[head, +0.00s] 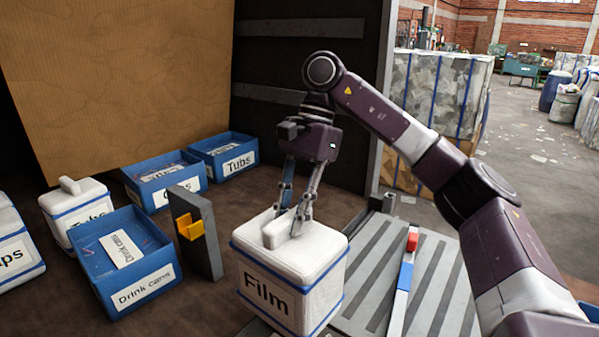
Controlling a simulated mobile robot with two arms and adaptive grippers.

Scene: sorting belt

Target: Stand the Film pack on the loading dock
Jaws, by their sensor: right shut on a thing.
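The Film pack (291,277) is a white block with blue bands, a black "Film" label and a raised grip on top. My right gripper (287,228) points down and is shut on that grip. The pack is upright, at the left edge of a grey ribbed plate (441,287), which looks like the loading dock. I cannot tell whether the pack touches the surface below it. The pack hides the plate's left part. My left gripper is not in view.
A grey post (196,236) with a yellow bracket stands left of the pack. Blue bins labelled Drink cans (141,289) and Tubs (221,156), and a white Tubs pack (78,208), stand farther left. A red, white and blue bar (403,283) lies along the plate.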

